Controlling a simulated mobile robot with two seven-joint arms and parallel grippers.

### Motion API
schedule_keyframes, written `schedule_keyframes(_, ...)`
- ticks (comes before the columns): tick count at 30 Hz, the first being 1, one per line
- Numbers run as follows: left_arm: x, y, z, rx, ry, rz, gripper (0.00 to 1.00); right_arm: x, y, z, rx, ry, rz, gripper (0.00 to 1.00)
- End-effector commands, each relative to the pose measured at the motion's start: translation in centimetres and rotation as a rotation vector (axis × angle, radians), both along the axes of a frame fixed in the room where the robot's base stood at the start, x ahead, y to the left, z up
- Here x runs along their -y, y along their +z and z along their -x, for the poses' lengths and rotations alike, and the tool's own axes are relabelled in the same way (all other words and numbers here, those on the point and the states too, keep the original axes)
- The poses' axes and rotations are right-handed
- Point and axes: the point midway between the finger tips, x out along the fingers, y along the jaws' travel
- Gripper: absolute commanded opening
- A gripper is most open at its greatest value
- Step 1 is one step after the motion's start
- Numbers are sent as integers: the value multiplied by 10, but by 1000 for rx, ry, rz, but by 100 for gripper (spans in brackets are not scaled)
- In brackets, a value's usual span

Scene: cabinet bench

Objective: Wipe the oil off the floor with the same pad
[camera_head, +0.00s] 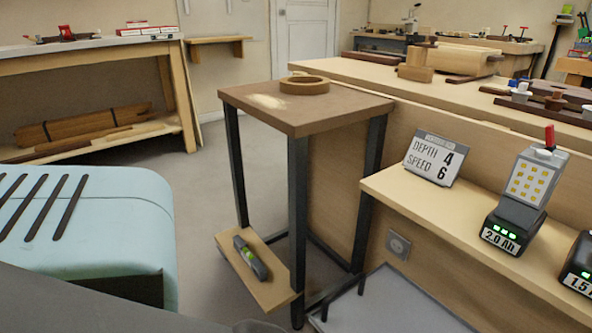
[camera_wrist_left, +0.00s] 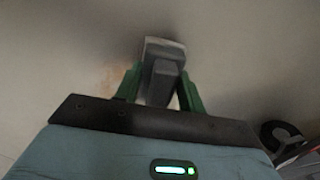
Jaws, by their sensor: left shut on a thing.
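My left gripper (camera_wrist_left: 160,74) shows in the left wrist view, with its green fingers shut on a grey pad (camera_wrist_left: 164,48). The pad has a raised grip block and a pale lower edge. It is over the floor (camera_wrist_left: 60,50); I cannot tell whether it touches. A faint brownish patch of oil (camera_wrist_left: 113,78) shows on the floor just left of the pad, beside the left finger. The pad and fingers may hide part of it. The head view shows neither gripper, the pad nor the oil clearly.
A small table (camera_head: 340,108) with dark legs carries a wooden ring (camera_head: 304,85) and a pale dusty smear. Its low shelf (camera_head: 273,288) holds a dark tool (camera_head: 251,258). A long bench (camera_head: 465,220) stands right, with a grey tray (camera_head: 395,305) below. Open floor (camera_head: 205,190) lies left of the table.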

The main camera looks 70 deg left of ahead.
Motion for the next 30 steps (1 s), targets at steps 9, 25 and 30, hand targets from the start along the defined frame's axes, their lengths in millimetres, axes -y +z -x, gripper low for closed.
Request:
schedule_keyframes(9, 0, -6, 0, 0, 0, 0, 3, 0, -7, -2, 0, 0, 1, 0)
schedule_keyframes(25, 0, -15, 0, 1, 0, 0, 3, 0, -13, 0, -8, 0, 1, 0)
schedule_keyframes(30, 0, -17, 0, 1, 0, 0, 3, 0, -14, 4, -14, 0, 1, 0)
